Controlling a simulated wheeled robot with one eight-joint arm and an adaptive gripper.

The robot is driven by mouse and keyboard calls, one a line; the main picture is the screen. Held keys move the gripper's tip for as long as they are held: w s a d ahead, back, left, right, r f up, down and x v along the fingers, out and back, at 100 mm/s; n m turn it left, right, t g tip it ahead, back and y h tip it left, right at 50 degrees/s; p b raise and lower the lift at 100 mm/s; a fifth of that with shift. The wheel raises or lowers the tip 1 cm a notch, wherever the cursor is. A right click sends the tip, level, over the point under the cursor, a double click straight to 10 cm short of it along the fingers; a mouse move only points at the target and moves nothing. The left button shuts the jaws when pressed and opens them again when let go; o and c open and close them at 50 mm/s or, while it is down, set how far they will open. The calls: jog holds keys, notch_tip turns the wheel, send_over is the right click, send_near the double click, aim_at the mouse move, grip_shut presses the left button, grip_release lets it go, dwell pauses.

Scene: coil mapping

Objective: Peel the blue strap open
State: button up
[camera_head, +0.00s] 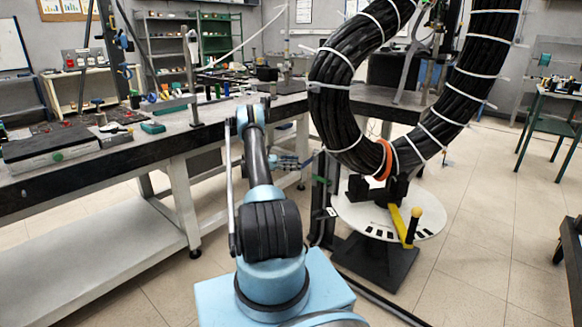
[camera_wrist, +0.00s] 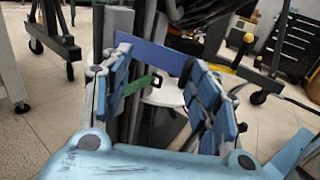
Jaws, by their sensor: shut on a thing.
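A green strip (camera_wrist: 141,84) lies just below the strap, between the fingers. In the head view my arm reaches forward, and the blue strap cannot be picked out there.
A large black cable coil (camera_head: 333,100) with white ties and an orange band (camera_head: 384,160) stands over a white round plate (camera_head: 350,218). A long workbench (camera_head: 100,170) is on the left. The floor at right is mostly clear.

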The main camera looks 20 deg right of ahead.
jog(key=shift+w, duration=0.15)
jog(key=shift+c, duration=0.5)
jog(key=shift+w+a, duration=0.1)
jog(key=shift+a, duration=0.1)
jog(key=shift+c, duration=0.3)
jog(key=v, duration=1.1)
jog(key=shift+a+f, duration=0.1)
jog(key=shift+a, duration=0.25)
